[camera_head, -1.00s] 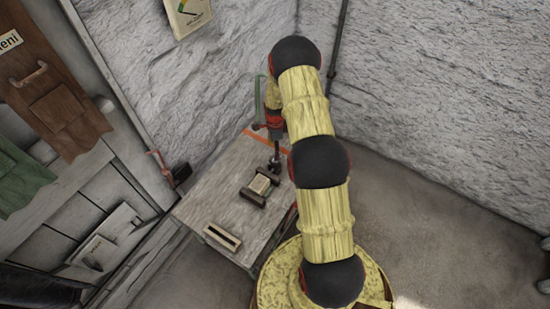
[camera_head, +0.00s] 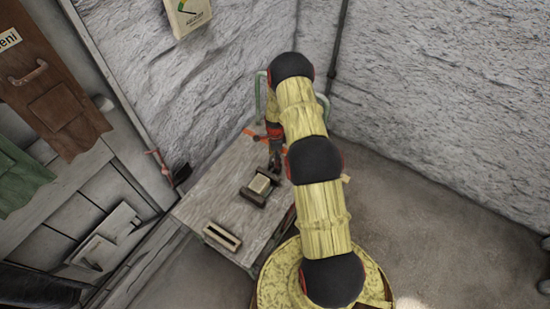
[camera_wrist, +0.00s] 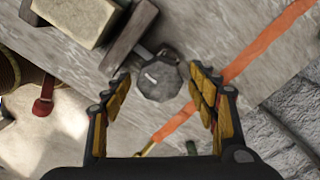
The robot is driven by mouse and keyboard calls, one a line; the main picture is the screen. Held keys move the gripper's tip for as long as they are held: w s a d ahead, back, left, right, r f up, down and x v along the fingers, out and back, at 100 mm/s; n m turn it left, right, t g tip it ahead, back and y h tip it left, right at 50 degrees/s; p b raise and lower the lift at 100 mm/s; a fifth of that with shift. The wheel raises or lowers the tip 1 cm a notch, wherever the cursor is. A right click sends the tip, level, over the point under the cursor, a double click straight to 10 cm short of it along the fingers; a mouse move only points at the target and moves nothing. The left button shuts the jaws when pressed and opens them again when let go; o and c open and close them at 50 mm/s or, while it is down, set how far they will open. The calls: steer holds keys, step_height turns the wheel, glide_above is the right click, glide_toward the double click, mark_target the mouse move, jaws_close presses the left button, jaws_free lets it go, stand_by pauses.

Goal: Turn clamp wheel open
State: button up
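The clamp (camera_head: 258,188) lies on the bench top, a dark frame around a pale block. Its dark, faceted clamp wheel (camera_wrist: 158,78) shows in the wrist view at the end of the clamp, with a small light mark on its face. My gripper (camera_wrist: 163,86) is open, with its yellow-padded fingers on either side of the wheel and a gap visible on both sides. In the head view my gripper (camera_head: 274,160) points down at the back end of the clamp, and my arm partly hides that area. The pale block (camera_wrist: 75,18) shows at the upper left of the wrist view.
The bench (camera_head: 190,205) stands against the rough wall. A slotted box (camera_head: 222,236) lies near its front edge. An orange strip (camera_wrist: 250,65) crosses the bench beside the wheel. A red-handled item (camera_wrist: 44,95) shows at the left of the wrist view. Open floor lies to the right.

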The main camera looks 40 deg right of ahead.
steer(key=shift+c, duration=1.2)
steer(key=c, duration=0.8)
steer(key=shift+c, duration=0.3)
steer(key=shift+n, duration=0.3)
steer(key=n+b, duration=0.2)
steer(key=n, duration=0.1)
steer(key=shift+f+n, duration=0.1)
steer(key=shift+n, duration=0.2)
steer(key=n+b, duration=0.2)
steer(key=n, duration=0.3)
steer(key=shift+b, duration=0.3)
steer(key=n+b, duration=0.1)
steer(key=n, duration=0.4)
steer(key=shift+n+b, duration=0.6)
steer(key=shift+n, duration=1.6)
